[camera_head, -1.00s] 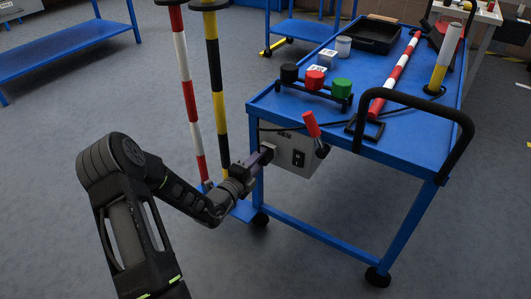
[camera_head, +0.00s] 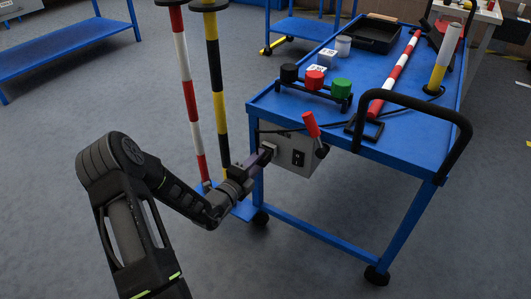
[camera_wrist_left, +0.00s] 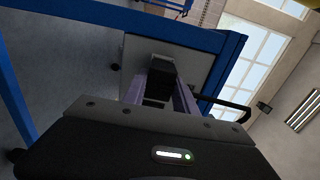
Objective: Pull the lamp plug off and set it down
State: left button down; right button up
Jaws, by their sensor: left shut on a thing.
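My left gripper (camera_head: 266,153) is at the grey box (camera_head: 299,159) mounted under the near corner of the blue cart. It is shut on the dark plug (camera_wrist_left: 161,72), which shows between the two fingers in the left wrist view. The plug lies close to the face of the box (camera_wrist_left: 196,70); I cannot tell whether it is seated in the socket or slightly apart. In the head view the fingers mostly hide the plug. A red-handled lever (camera_head: 310,124) and a black switch (camera_head: 298,158) are on the box, right of the gripper. My right gripper is not in view.
The blue cart (camera_head: 400,140) carries black, red and green knobs (camera_head: 315,80), a red-white bar (camera_head: 395,72), a black tray (camera_head: 371,35) and a black push handle (camera_head: 420,103). Striped posts (camera_head: 217,95) stand close behind my left arm. Floor in front is clear.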

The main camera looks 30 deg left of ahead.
pick_arm(q)
jog(key=shift+s, duration=0.15)
jog(key=shift+s+p, duration=0.7)
jog(key=shift+s, duration=0.45)
jog(key=shift+s, duration=0.1)
